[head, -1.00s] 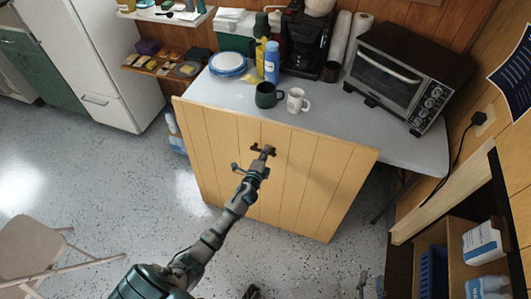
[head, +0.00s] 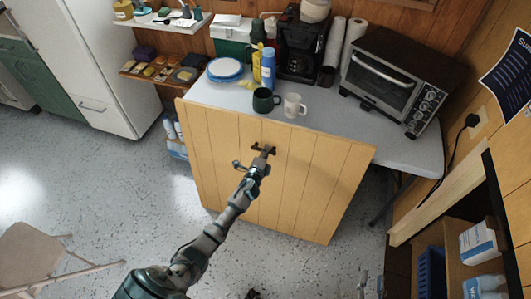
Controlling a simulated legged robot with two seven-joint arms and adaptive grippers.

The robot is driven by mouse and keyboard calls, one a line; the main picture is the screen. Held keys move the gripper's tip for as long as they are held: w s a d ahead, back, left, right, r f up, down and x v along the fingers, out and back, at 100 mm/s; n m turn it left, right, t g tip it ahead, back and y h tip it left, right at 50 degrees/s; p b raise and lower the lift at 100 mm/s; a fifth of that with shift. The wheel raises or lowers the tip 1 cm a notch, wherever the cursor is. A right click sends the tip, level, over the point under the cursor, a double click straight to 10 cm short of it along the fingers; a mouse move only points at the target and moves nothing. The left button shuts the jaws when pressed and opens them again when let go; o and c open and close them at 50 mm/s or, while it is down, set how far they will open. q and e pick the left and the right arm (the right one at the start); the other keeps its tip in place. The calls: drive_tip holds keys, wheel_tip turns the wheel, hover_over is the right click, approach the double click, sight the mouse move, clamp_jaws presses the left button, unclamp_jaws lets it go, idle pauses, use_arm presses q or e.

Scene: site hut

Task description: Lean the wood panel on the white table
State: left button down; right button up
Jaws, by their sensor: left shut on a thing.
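The wood panel (head: 300,185) is a yellowish board with vertical grooves. It stands tilted at the near side of the white table (head: 400,147), its top edge along the table's front edge and its lower edge near the floor. Whether the panel touches the table edge is hard to tell. My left gripper (head: 264,150) is shut on the dark handle (head: 257,148) on the panel's face, near its top. Only a dark tip of my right gripper (head: 253,294) shows at the bottom edge, and its jaws cannot be made out.
A folding chair (head: 35,260) stands lower left. The floor (head: 100,185) left of the panel is clear.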

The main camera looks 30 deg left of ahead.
use_arm(q)
drive_tip(key=shift+w+r, duration=0.2)
drive_tip(key=shift+r, duration=0.15)
drive_tip(key=shift+p+x, duration=0.45)
drive_tip(key=shift+x, duration=1.05)
drive_tip(key=c, duration=1.2)
unclamp_jaws()
drive_tip(key=v, duration=1.2)
drive_tip(key=shift+g, duration=0.3)
drive_tip(key=shift+r, duration=0.15)
